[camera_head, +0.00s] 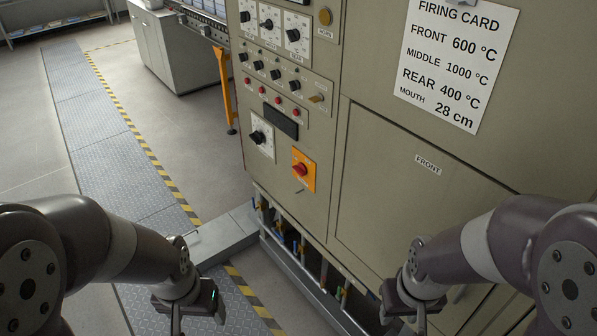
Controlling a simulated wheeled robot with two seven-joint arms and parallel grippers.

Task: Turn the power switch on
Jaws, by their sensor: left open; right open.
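A red rotary switch (300,169) on an orange-yellow plate (309,182) sits low on the front of the beige furnace cabinet; it looks like the power switch. Its exact knob angle is too small to tell. My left gripper (190,312) is open and empty at the bottom of the view, below and to the left of the switch, well apart from it. My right gripper (408,318) is open and empty at the bottom, below and to the right of the switch, also apart from it.
Above the switch are a black rotary knob (257,137), a dark display (280,121), and rows of dials and red buttons. A firing card (457,62) hangs at upper right. Open cable bays (300,250) run under the panel. Floor at left is clear.

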